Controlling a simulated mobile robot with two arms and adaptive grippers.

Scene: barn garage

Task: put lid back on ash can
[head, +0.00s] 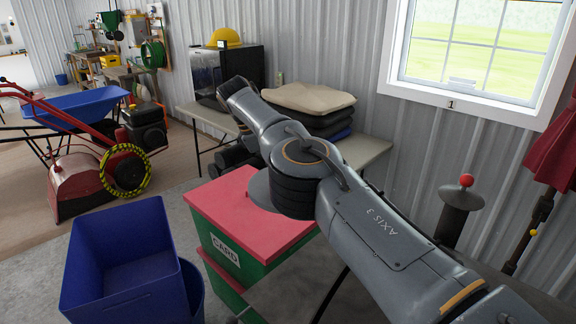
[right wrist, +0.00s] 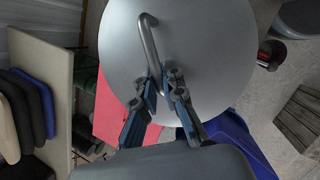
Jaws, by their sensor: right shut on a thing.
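The lid (right wrist: 185,45) is a large round grey disc with a bent metal bar handle (right wrist: 150,42), filling the upper middle of the right wrist view. My right gripper (right wrist: 161,84) is shut on the lower end of that handle. In the head view, a grey edge of the lid (head: 260,188) shows beside my right arm, above the red top of the card bin; most of the lid and the gripper's fingers are hidden behind the arm there. I cannot clearly pick out the ash can. My left gripper is not in view.
The green card bin with a red top (head: 225,205) stands under my right arm. A blue bin (head: 120,255) is to its left. A table (head: 375,150) with folded sacks (head: 308,98) stands by the wall. Slatted wood (right wrist: 302,118) lies on the floor at right.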

